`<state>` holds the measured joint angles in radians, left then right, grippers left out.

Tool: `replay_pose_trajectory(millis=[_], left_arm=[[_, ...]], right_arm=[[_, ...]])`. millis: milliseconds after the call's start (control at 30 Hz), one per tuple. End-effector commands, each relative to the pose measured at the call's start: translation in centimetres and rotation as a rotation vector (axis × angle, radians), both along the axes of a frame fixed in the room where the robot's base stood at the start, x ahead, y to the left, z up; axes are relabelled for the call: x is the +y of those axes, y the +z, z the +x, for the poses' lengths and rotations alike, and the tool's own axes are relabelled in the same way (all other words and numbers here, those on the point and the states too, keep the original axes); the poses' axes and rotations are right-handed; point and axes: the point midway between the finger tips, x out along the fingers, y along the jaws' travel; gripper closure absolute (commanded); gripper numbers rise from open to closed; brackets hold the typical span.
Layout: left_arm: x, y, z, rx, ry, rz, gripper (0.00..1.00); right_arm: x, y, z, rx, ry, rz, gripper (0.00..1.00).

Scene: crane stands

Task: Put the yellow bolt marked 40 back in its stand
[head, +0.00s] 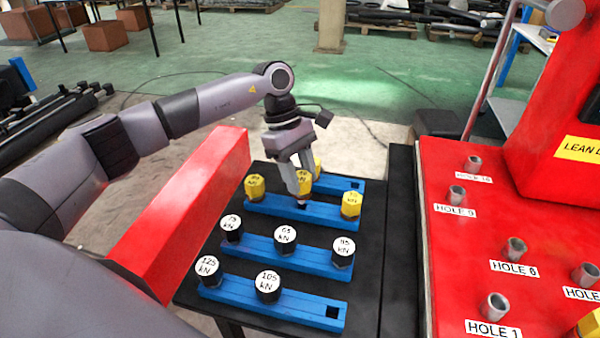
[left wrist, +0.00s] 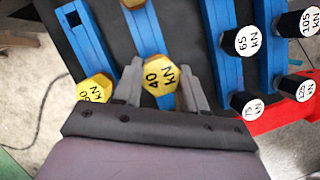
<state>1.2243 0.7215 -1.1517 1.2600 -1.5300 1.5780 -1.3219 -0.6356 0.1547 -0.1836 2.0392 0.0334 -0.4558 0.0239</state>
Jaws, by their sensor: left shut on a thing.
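The yellow bolt marked 40 kN (left wrist: 160,76) is between the two fingers of my left gripper (head: 302,190) in the left wrist view. My left gripper is shut on it. In the head view, the bolt's yellow head (head: 304,182) shows partly between the fingers. The gripper is over the middle of a blue stand (head: 278,206) with a yellow bolt (head: 254,186) at its left end and another (head: 351,205) at its right end. A dark spot shows just below the fingertips; I cannot tell how deep the bolt sits. My right gripper is not in view.
A farther blue stand (head: 340,183) has a yellow bolt (head: 317,164) and an empty square hole. Two nearer blue stands hold black bolts with white tops, such as 65 (head: 285,236) and 105 (head: 268,283). A red machine (head: 460,255) with labelled holes stands right.

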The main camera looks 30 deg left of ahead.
Motion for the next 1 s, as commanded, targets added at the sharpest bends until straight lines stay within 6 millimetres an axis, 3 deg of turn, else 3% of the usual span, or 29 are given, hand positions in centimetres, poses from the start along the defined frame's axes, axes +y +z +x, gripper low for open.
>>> replay_pose_trajectory(millis=[833, 867, 900, 933, 1000], left_arm=[[0.0, -3.5, 0.0, -0.001, 0.000, -0.001, 0.93], [0.0, -3.2, 0.0, -0.002, 0.000, -0.001, 0.49], [0.0, -3.2, 0.0, -0.001, -0.001, -0.001, 0.36], [0.0, -3.2, 0.0, -0.001, -0.001, -0.001, 0.29], [0.0, -3.2, 0.0, -0.001, 0.000, 0.000, 0.29]], right_arm=[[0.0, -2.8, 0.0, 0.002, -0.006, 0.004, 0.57], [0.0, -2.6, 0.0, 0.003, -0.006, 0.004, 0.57], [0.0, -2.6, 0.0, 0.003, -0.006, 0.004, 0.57], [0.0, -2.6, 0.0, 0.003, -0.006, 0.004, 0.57], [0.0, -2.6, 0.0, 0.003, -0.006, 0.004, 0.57]])
